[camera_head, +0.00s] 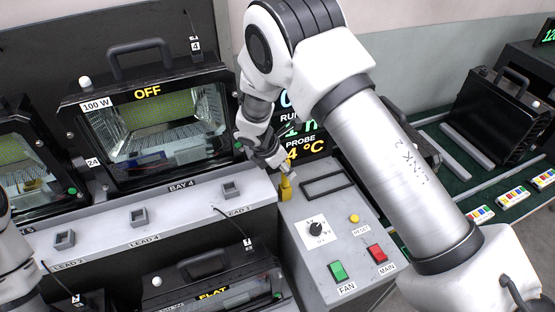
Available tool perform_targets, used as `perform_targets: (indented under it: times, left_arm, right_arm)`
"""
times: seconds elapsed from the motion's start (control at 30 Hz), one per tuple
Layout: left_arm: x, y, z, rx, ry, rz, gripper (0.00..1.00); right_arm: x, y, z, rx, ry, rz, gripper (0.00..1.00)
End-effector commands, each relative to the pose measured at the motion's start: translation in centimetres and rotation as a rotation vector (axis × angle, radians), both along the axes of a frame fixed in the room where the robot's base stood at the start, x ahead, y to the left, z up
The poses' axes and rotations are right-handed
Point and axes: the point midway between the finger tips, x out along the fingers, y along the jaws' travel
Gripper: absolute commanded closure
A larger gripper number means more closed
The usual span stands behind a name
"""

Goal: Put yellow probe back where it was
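The yellow probe (286,188) stands roughly upright at the back left corner of the grey control console, beside the black rectangular outline on its top. My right gripper (280,164) comes down from above, with its fingertips at the top of the probe. The fingers are small and partly hidden, so I cannot tell whether they grip it or only touch it. The probe's lower end meets the console, and I cannot tell whether it sits in a holder. Part of my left arm shows at the left edge, its gripper out of view.
The grey console (325,262) carries a dial (316,229), a green FAN button (337,271) and a red MAIN button (376,253). A floodlight housing (150,128) reading OFF stands behind the BAY 4 ledge (187,206). My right arm covers much of the display.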

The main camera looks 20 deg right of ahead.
Motion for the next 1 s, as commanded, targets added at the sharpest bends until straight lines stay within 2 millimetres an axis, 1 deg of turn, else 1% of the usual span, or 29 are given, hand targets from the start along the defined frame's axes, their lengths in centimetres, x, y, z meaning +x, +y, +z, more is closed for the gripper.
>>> perform_targets:
  times: [0.17,0.3,0.4,0.47,0.6,1.0]
  left_arm:
    - [0.0,0.0,-1.1,0.0,0.001,0.0,1.0]
    - [0.0,0.0,-1.6,0.0,0.001,0.0,1.0]
    - [0.0,0.0,-1.9,0.0,0.001,0.0,1.0]
    - [0.0,0.0,-2.0,0.0,0.001,0.0,1.0]
    - [0.0,0.0,-2.0,0.0,0.001,0.0,1.0]
    - [0.0,0.0,-2.0,0.0,0.001,0.0,1.0]
  right_arm:
    - [-0.2,1.7,3.5,-0.003,-0.007,0.002,0.52]
    - [-0.6,3.2,6.8,-0.003,-0.006,0.0,0.52]
    - [-0.8,4.1,8.7,-0.002,-0.005,0.001,0.52]
    - [-0.9,4.4,9.5,-0.002,-0.004,0.0,0.52]
    - [-1.0,4.7,10.2,-0.001,-0.001,0.0,0.52]
    - [-1.0,4.7,10.3,-0.001,0.0,0.0,0.52]
